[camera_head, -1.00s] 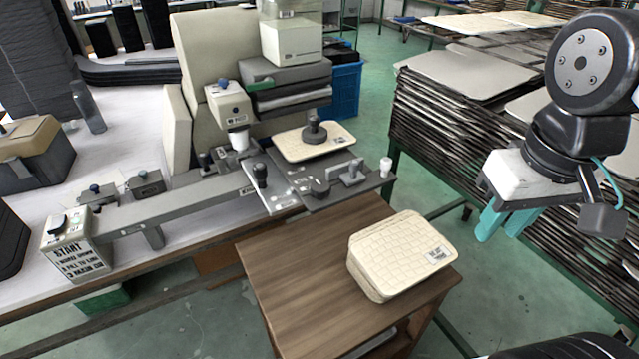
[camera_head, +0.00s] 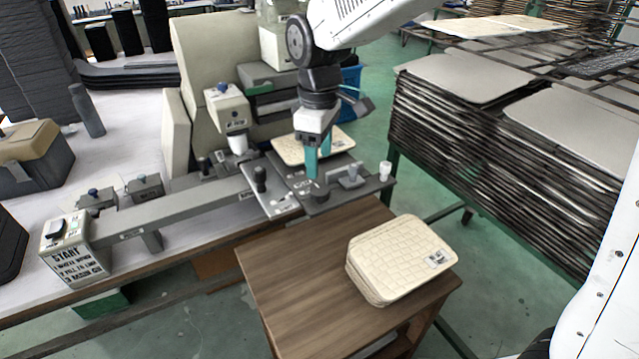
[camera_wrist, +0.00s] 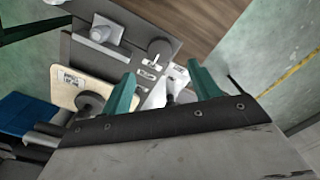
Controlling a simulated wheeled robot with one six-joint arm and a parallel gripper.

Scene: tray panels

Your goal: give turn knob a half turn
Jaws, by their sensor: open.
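The task's turn knob is not marked; I cannot be sure which control it is. A dark round knob (camera_head: 320,191) sits low on the dark grey fixture plate (camera_head: 345,199), and it seems to show in the wrist view (camera_wrist: 160,47). An upright black knob (camera_head: 260,178) stands on the lighter plate to its left. My gripper (camera_head: 318,166) points down above the fixture, its teal fingers apart and empty. In the wrist view my gripper (camera_wrist: 161,72) has a dark knob (camera_wrist: 173,91) showing partly between its fingers. I cannot tell any contact.
A grey clamp block (camera_head: 350,176) and a white knob (camera_head: 386,170) stand to the right on the fixture. A cream panel (camera_head: 342,140) lies behind my gripper. A stack of cream panels (camera_head: 402,258) rests on the wooden table (camera_head: 292,275). Racks of panels (camera_head: 500,140) stand right.

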